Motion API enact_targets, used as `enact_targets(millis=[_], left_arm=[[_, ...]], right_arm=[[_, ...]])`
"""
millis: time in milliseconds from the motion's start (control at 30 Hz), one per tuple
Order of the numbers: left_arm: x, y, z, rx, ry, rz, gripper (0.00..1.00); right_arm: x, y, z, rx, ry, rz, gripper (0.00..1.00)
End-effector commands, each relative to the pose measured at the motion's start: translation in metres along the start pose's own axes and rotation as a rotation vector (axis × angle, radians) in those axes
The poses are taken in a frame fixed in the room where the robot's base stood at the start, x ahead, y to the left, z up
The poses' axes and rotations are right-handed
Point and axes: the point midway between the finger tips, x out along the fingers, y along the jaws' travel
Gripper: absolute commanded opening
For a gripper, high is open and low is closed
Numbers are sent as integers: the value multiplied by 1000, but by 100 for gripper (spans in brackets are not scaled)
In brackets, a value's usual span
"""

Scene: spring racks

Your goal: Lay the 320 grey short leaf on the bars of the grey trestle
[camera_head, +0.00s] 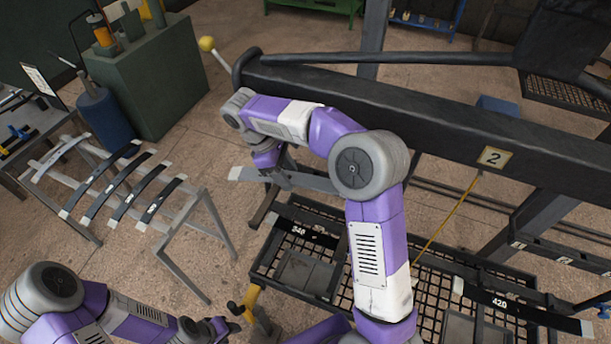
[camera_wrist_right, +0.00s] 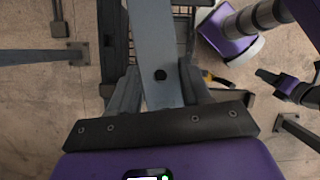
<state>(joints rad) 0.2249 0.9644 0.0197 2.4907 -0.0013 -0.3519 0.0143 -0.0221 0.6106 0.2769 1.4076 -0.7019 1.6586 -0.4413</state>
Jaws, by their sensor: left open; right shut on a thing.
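My right gripper (camera_head: 272,168) is shut on a grey leaf (camera_head: 305,180) with a pale end, held in the air right of the trestle. In the right wrist view the grey leaf (camera_wrist_right: 155,45) runs between the jaws of my right gripper (camera_wrist_right: 158,92), with a dark hole in it. No number on it is readable. The grey trestle (camera_head: 190,208) stands at the left; a grey leaf and several black leaves with pale ends lie across its bars. My left gripper (camera_head: 218,328) is open and empty at the bottom of the head view.
A mesh rack (camera_head: 262,262) holds a black leaf marked 340 (camera_head: 310,234); another black leaf marked 420 (camera_head: 500,302) lies at the right. A heavy dark beam (camera_head: 440,120) with plate 2 crosses behind my right arm. A green cabinet (camera_head: 150,85) and blue cylinder (camera_head: 105,118) stand behind the trestle.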

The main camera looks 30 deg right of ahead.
Motion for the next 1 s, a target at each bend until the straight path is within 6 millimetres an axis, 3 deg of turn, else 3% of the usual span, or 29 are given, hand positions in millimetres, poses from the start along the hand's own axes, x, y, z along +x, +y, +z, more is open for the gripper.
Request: enact_targets(millis=[200,400,700,1000], left_arm=[[-2,1,0,0,0,0,43],[-5,2,0,0,0,0,43],[-9,4,0,0,0,0,43],[-10,4,0,0,0,0,43]], right_arm=[[-20,0,-43,0,1,2,0],[-34,0,-73,2,1,2,0],[-44,0,-95,3,0,1,0],[-46,0,-99,3,0,1,0]])
